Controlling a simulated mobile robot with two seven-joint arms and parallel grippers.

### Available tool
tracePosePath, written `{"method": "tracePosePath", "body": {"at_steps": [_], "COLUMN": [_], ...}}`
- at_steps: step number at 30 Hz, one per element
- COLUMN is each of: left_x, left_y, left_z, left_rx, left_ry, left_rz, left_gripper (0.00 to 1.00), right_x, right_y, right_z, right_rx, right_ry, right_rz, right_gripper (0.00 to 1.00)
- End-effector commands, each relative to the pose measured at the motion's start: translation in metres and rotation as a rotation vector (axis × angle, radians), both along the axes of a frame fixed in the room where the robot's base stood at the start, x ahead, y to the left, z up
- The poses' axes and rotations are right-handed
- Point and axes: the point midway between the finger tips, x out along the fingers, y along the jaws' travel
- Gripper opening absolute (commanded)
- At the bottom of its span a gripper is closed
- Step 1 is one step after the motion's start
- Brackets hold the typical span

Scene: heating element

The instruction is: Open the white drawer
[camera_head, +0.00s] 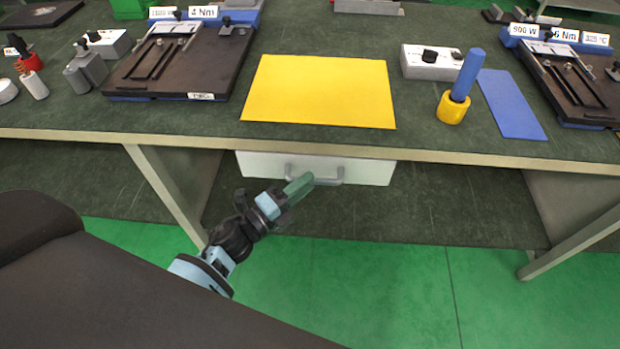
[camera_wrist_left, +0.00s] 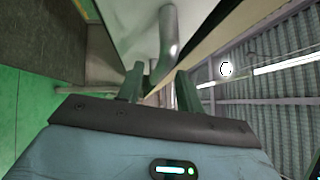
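The white drawer (camera_head: 262,165) sits under the table's front edge, with a grey bar handle (camera_head: 328,181) on its front. It looks closed or nearly so. My left gripper (camera_head: 302,187) is at the left part of the handle. In the left wrist view, my left gripper (camera_wrist_left: 160,88) has its two green fingers apart, with the curved handle (camera_wrist_left: 168,35) in line with the gap between them. I cannot tell whether the fingers touch the handle. The drawer front (camera_wrist_left: 135,25) shows behind the handle. My right gripper is in neither view.
The dark green table (camera_head: 420,135) has a pale front edge just above the drawer. A yellow mat (camera_head: 320,90) lies on top, with a blue cylinder (camera_head: 468,75) in a yellow ring to its right. A table leg (camera_head: 165,190) stands left of my gripper. Below the drawer is open room.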

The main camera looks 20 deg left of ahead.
Motion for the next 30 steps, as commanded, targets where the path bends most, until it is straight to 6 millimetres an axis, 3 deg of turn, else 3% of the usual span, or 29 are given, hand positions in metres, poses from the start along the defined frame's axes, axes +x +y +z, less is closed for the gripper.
{"method": "tracePosePath", "body": {"at_steps": [6, 15, 24, 30], "left_x": [0.017, 0.019, 0.019, 0.018], "left_y": [-0.009, -0.011, -0.011, -0.011], "left_z": [0.003, 0.002, 0.003, 0.003], "left_rx": [-0.002, -0.001, -0.001, -0.001], "left_ry": [0.001, 0.002, 0.002, 0.002], "left_rz": [0.001, 0.0, 0.001, 0.001], "left_gripper": [0.36, 0.36, 0.0, 0.0], "right_x": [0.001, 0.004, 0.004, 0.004], "right_y": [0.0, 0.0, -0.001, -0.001], "right_z": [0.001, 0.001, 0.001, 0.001], "right_rx": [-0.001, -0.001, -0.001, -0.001], "right_ry": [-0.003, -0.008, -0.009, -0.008], "right_rz": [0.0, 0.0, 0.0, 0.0], "right_gripper": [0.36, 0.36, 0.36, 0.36]}}
